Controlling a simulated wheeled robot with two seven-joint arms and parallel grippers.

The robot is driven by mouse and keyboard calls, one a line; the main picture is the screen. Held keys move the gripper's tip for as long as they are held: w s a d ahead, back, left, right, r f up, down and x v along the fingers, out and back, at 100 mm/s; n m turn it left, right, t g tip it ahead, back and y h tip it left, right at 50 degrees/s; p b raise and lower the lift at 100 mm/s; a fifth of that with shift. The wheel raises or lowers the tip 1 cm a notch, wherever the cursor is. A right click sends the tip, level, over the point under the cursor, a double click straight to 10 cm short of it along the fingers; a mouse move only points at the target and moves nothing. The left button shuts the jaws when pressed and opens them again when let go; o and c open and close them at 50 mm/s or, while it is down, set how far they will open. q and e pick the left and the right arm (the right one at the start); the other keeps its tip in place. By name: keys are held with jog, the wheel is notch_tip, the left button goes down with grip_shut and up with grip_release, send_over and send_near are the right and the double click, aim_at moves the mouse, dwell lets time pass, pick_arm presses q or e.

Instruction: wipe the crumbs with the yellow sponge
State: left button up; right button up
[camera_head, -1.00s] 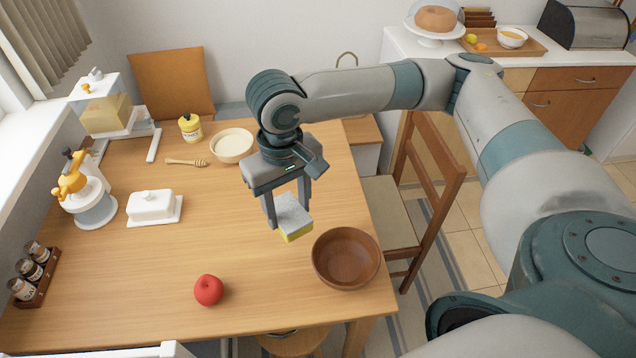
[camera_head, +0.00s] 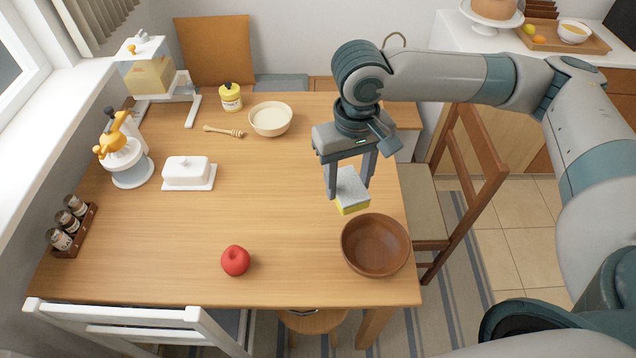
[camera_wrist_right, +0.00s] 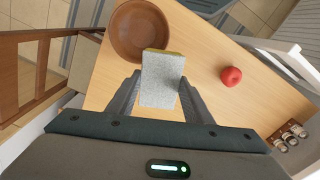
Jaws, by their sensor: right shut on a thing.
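My right gripper (camera_head: 348,188) is shut on the yellow sponge (camera_head: 352,196), which has a grey upper face and a yellow lower side. It holds the sponge above the right part of the wooden table (camera_head: 290,215), behind the brown bowl. In the right wrist view the sponge (camera_wrist_right: 162,82) sits between the two fingers, with its grey face towards the camera. My left gripper is not in view.
A brown bowl (camera_head: 375,245) stands near the table's right front corner. A red apple (camera_head: 235,261) lies to its left. A butter dish (camera_head: 188,172), cream bowl (camera_head: 270,119), honey dipper (camera_head: 224,131) and spice rack (camera_head: 73,232) stand farther off. The table's middle is clear.

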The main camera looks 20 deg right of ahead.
jog(key=shift+w+a, duration=0.15)
jog(key=shift+w, duration=0.15)
jog(key=w+a+f+n+p, duration=0.2)
jog(key=w+f+n+p, duration=0.6)
jog(key=n, duration=1)
jog(key=w+f, duration=0.3)
jog(key=f, duration=0.3)
jog(key=shift+f, duration=0.35)
